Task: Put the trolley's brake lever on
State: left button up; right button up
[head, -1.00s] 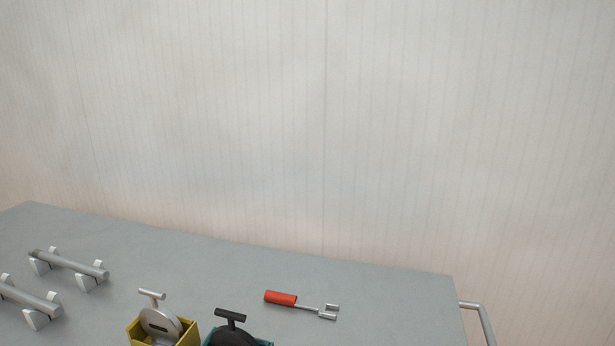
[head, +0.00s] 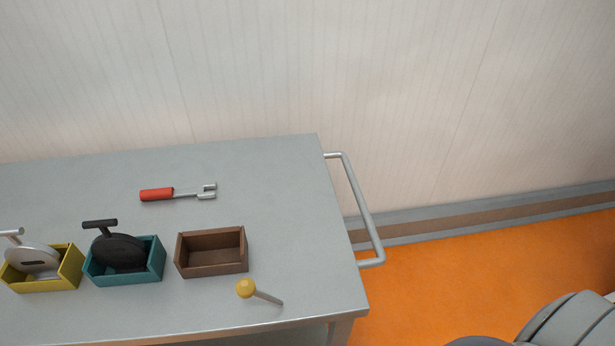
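The grey trolley (head: 290,200) fills the left half of the head view, with a tubular push handle (head: 368,215) on its right end. A short lever with a yellow ball knob (head: 246,288) is at the front right of the trolley's top; its grey rod (head: 268,297) runs from the knob to the right and slightly toward the front. I cannot tell from this view whether the brake is on or off. Neither gripper is in view.
A yellow box (head: 45,283) with a silver disc, a teal box (head: 125,275) with a black disc and an empty brown box (head: 212,263) stand in a row. A red-handled fork tool (head: 178,193) lies behind them.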

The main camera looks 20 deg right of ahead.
aim_at(245, 287)
jog(key=k+l, duration=0.1)
jog(key=l, duration=0.9)
jog(key=k+l, duration=0.15)
jog(key=l, duration=0.35)
